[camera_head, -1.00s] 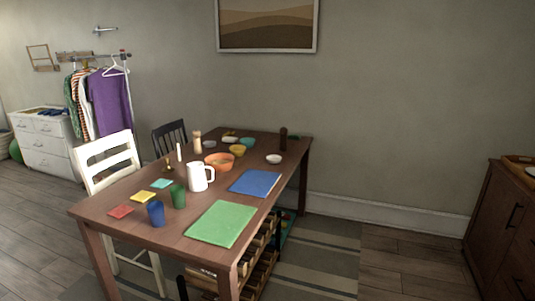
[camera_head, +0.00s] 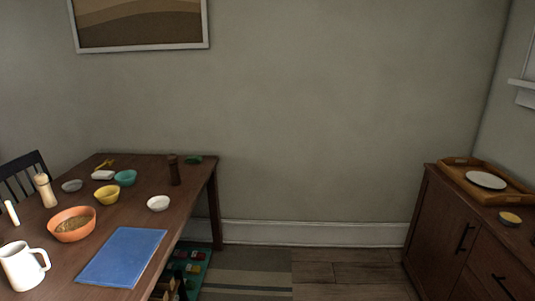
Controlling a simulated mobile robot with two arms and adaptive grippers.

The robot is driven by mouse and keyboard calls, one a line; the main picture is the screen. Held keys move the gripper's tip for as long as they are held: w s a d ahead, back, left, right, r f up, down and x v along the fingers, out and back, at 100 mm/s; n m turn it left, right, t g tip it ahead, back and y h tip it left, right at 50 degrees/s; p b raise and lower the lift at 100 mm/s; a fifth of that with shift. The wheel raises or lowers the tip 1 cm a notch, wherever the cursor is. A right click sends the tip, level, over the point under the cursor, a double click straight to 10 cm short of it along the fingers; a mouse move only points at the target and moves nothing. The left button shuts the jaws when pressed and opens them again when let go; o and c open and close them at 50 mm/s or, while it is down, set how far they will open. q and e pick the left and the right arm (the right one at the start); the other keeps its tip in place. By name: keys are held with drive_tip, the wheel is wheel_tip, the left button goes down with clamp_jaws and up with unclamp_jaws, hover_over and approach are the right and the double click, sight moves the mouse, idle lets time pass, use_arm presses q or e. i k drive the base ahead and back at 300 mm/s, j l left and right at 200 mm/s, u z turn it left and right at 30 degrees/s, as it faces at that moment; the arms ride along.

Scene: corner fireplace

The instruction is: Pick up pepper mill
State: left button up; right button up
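A dark brown pepper mill (camera_head: 174,169) stands upright near the far right end of the wooden table (camera_head: 190,205). A second mill-shaped thing, light wood (camera_head: 45,190), stands at the table's left side, beside the orange bowl. Neither of my grippers shows in the head view.
On the table are an orange bowl (camera_head: 72,224) with brown contents, a yellow bowl (camera_head: 107,194), a teal bowl (camera_head: 125,177), a white bowl (camera_head: 158,203), a white pitcher (camera_head: 21,268) and a blue placemat (camera_head: 122,256). A dark cabinet (camera_head: 440,225) with a tray stands right.

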sight(175, 178)
drive_tip(key=i+u, duration=0.2)
drive_tip(key=i, duration=0.25)
drive_tip(key=i+l+u, duration=0.25)
drive_tip(key=i, duration=0.15)
drive_tip(key=i+l+u, duration=0.2)
drive_tip(key=i, duration=0.25)
drive_tip(key=i+l+u, duration=0.2)
drive_tip(key=i, duration=0.2)
